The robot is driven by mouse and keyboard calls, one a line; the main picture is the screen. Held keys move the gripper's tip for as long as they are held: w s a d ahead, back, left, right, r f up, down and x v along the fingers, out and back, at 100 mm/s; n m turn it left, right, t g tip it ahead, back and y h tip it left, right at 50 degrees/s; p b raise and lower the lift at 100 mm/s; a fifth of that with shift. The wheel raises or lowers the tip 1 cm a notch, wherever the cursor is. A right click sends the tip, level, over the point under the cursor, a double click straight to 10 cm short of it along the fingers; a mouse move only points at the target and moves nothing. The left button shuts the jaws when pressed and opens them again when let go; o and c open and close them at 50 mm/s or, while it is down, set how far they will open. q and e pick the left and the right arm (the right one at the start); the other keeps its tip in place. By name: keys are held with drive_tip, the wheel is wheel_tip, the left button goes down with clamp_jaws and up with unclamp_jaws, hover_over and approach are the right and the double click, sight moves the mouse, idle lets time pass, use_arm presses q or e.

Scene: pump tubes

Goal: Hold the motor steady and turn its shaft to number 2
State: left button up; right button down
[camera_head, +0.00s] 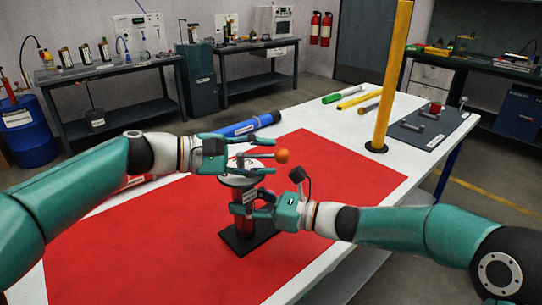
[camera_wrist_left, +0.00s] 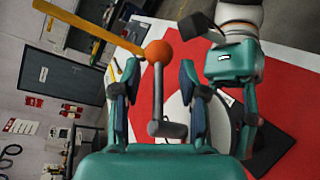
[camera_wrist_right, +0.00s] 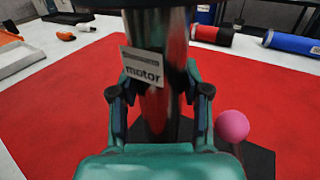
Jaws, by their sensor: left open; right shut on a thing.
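The motor (camera_head: 243,225) stands upright on a dark square base on the red mat. Its label reads "motor" in the right wrist view (camera_wrist_right: 160,115). A pale dial (camera_head: 240,181) tops it, its numbers not legible. A grey crank with an orange ball (camera_head: 282,156) is at the top; the ball also shows in the left wrist view (camera_wrist_left: 159,52). My left gripper (camera_head: 266,157) is open, its fingers on either side of the crank with visible gaps. My right gripper (camera_head: 246,203) is shut on the motor's body, low under the dial.
A blue cylinder (camera_head: 246,127) lies behind the mat. A yellow post (camera_head: 392,80) stands at the table's back right, near a grey tray (camera_head: 412,134) with small parts. A pink ball (camera_wrist_right: 232,126) shows beside the right gripper. The red mat (camera_head: 150,255) is clear in front.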

use_arm(q)
drive_tip(key=shift+x, duration=1)
clamp_jaws()
